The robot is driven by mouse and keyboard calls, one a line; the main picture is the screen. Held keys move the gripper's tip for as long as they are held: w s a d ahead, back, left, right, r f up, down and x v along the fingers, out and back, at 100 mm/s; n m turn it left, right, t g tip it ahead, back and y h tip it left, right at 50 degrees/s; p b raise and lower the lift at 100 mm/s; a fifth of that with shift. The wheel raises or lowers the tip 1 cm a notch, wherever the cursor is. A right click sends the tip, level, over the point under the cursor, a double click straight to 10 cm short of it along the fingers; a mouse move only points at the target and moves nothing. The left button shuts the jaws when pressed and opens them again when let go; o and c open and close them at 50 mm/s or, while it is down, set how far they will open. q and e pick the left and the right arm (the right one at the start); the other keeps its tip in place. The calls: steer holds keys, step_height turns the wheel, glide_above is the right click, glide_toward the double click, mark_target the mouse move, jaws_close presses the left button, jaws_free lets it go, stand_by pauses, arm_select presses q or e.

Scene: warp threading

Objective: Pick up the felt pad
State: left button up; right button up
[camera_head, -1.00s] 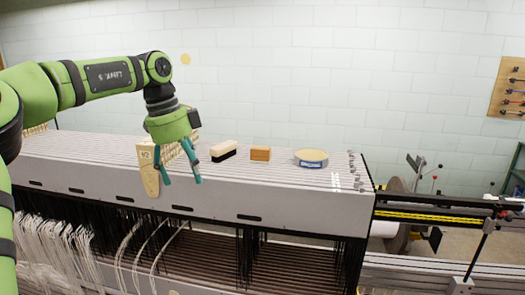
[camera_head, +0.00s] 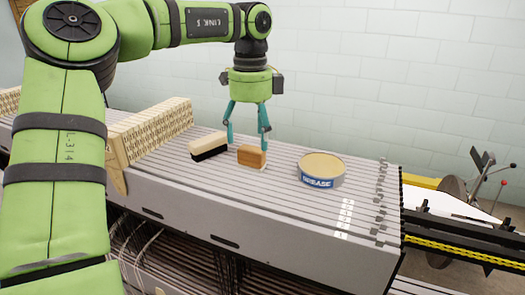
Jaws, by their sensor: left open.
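My left gripper (camera_head: 247,138) is open and empty, pointing down over the ribbed grey top of the machine. Its right finger overlaps the right end of an orange-brown block (camera_head: 251,157) in the picture; its left finger is between that block and a cream block with a black underside (camera_head: 208,146). I cannot tell whether a finger touches the brown block. No thing is clearly marked as the felt pad; the brown block could be it, and the cream one looks like a brush. My right gripper is not in view.
A round grease tin (camera_head: 321,170) stands right of the brown block. A row of pale slotted wooden pieces (camera_head: 150,130) is at the left. The ribbed top (camera_head: 290,205) is clear in front of the blocks. Levers and a yellow-marked rail are at the right.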

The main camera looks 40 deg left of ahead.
mark_target(250, 150)
arm_select(q)
steer(key=f+p, duration=0.1)
steer(key=s+f+p, duration=0.1)
steer(key=shift+s+a+f+p, duration=0.15)
steer(key=shift+s+f+p, duration=0.05)
steer(key=shift+f+p, duration=0.2)
steer(key=shift+w+f, duration=0.3)
steer(key=shift+f, duration=0.3)
steer(key=shift+w+f, duration=0.25)
steer(key=shift+f, duration=0.35)
steer(key=shift+w+f, duration=0.1)
steer(key=shift+f, duration=0.15)
steer(key=shift+s+r, duration=0.1)
steer(key=shift+s, duration=0.15)
steer(key=c, duration=1.2)
steer(key=shift+w, duration=0.1)
steer(key=shift+c, duration=0.4)
arm_select(e)
steer(key=shift+s+d+r, duration=0.2)
steer(key=shift+s+r, duration=0.65)
steer(key=shift+s+d+r, duration=0.15)
steer(key=shift+s+r, duration=0.65)
